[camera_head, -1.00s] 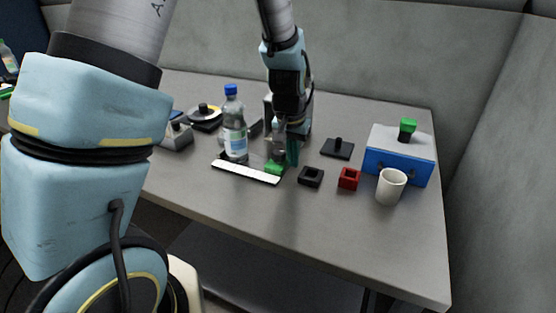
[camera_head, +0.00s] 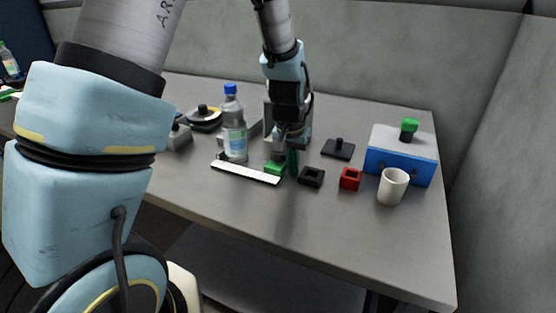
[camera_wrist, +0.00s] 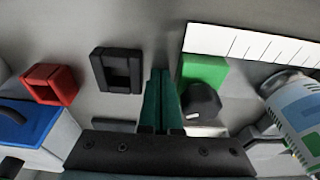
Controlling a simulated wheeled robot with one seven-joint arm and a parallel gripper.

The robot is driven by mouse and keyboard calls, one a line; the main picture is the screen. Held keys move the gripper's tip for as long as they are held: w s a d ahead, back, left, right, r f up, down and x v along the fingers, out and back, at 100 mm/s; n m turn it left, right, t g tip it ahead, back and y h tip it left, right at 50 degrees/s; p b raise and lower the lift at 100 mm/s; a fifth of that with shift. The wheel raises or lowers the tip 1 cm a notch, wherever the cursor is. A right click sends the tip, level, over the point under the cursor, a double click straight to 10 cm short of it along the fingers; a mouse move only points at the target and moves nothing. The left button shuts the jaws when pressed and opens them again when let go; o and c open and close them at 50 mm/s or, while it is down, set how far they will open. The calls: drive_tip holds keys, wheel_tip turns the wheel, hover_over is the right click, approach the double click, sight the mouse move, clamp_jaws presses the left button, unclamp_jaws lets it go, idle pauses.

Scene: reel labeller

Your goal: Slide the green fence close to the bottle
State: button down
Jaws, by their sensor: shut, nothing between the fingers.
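The green fence (camera_head: 275,168) sits at the right end of a white ruled strip (camera_head: 246,173). In the wrist view the fence (camera_wrist: 204,70) lies against the strip's edge, with a dark knob (camera_wrist: 200,103) beside it. The clear bottle (camera_head: 234,130) with a blue cap stands upright behind the strip, left of the fence, with a gap between them. In the wrist view the bottle (camera_wrist: 302,112) is at the right edge. My gripper (camera_head: 292,170) is shut and empty. Its dark green fingers (camera_wrist: 161,90) are low, just beside the fence on the side away from the bottle.
A black square block (camera_head: 311,177) and a red one (camera_head: 349,179) stand right of my gripper. Farther right are a white cup (camera_head: 392,187) and a blue-fronted box (camera_head: 400,165). A black knobbed plate (camera_head: 338,149) lies behind. The table's front is clear.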

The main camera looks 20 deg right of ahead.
drive_tip(key=shift+r, duration=0.1)
drive_tip(key=shift+r+p, duration=0.5)
